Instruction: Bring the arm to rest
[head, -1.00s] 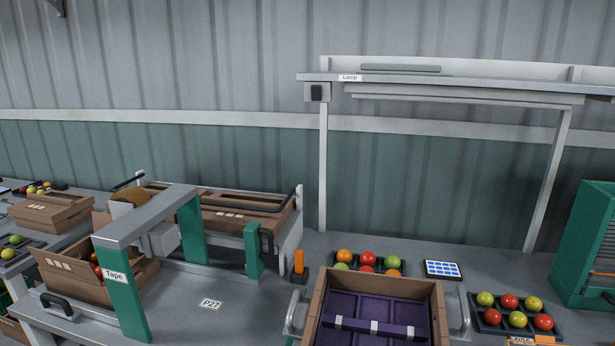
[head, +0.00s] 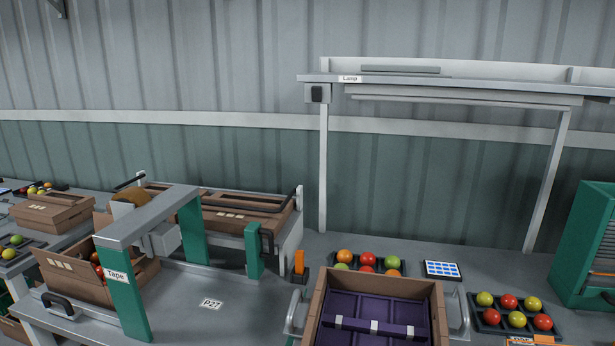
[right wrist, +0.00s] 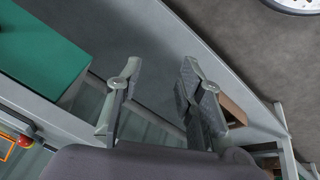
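My right gripper (right wrist: 160,75) shows in the right wrist view. Its two fingers stand apart with nothing between them, so it is open and empty. It hangs beside a grey bench edge, and I see no contact with anything. Neither gripper shows in the head view, and my left gripper is in neither current picture.
A cardboard crate with a purple insert (head: 435,306) stands front centre. Tomato trays (head: 477,318) lie to its right and behind it. A tape machine (head: 128,305) stands left, and a green cabinet (head: 590,235) far right. The steel bench around label P27 (head: 210,304) is clear.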

